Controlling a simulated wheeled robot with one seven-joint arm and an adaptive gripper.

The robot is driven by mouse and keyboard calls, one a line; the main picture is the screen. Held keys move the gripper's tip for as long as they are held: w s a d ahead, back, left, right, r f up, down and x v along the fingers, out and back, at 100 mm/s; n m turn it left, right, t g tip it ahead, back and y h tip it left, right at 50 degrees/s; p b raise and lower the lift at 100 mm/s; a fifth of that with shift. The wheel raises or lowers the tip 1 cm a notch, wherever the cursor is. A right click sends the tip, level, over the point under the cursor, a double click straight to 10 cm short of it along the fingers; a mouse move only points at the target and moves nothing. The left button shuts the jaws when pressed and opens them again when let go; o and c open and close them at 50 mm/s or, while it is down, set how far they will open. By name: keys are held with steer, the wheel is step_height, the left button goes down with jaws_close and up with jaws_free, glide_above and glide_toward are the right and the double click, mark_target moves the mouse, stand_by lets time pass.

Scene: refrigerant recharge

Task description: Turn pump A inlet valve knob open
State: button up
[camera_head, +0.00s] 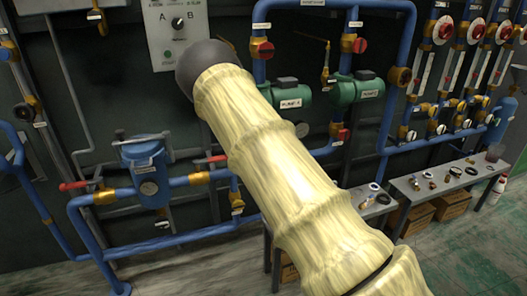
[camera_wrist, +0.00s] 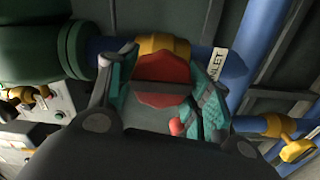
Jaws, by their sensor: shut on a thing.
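In the wrist view, a red valve knob (camera_wrist: 162,68) sits on a yellow-brass valve body (camera_wrist: 165,43) on a blue pipe. A white label (camera_wrist: 216,64) reading "INLET" is on the pipe beside it. My gripper (camera_wrist: 163,78) has its two teal-padded fingers on either side of the red knob, shut on it. In the head view my arm covers the gripper and this knob. Green pump A (camera_head: 289,95) shows just beyond the arm. The knob's exact turn angle is hard to tell.
Pump B (camera_head: 358,88) stands right of pump A, with a red knob (camera_head: 343,134) below it. Blue pipes surround both pumps. A control panel (camera_head: 176,30) hangs at the upper left. A grey bench (camera_head: 408,187) with small parts stands at the lower right.

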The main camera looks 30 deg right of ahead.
stand_by(0.4)
steer(key=o, duration=1)
steer(key=shift+o, duration=0.2)
steer(key=v, duration=1.2)
steer(key=shift+f, duration=0.1)
